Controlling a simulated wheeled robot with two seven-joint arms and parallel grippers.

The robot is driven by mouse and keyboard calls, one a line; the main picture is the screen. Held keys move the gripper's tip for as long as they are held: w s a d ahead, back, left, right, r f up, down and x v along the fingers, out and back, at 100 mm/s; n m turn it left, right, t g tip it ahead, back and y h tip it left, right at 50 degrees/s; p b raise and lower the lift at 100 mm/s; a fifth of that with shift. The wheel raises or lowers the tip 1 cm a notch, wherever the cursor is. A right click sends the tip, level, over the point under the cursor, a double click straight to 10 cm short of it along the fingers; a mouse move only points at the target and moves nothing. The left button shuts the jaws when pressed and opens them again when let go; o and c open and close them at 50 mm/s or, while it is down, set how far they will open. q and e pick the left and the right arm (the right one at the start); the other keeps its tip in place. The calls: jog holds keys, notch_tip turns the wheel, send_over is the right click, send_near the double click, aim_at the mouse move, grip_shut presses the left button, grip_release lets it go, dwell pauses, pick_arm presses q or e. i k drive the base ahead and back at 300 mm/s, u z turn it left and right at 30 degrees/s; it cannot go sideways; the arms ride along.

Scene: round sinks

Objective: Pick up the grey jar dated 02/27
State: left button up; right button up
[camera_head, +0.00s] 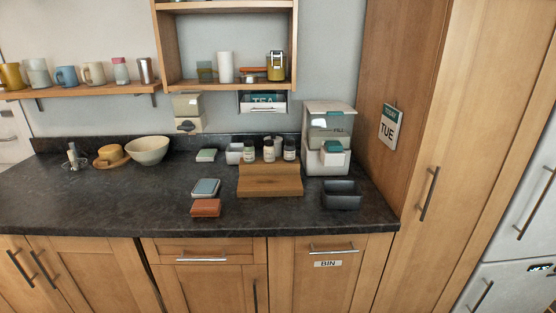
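A cluster of small jars with pale labels and dark tops stands at the back of the counter, behind a wooden board. I see a left jar (249,153), a middle jar (268,151) and a right jar (289,151). The dates on their labels are too small to read, so I cannot tell which is dated 02/27. Their lower parts are partly hidden by the board. Neither of my grippers is in view.
The wooden board (270,182) lies before the jars. A white tub (234,153) is left of them; a clear-fronted dispenser (328,140) stands to the right. A black tray (342,195) and a brown box (206,208) are nearer. The counter's left front (100,205) is clear.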

aim_at(290, 148)
jog(key=z, duration=2.1)
jog(key=i, duration=1.95)
jog(key=u, duration=2.15)
jog(key=i, duration=0.1)
jog(key=z, duration=0.1)
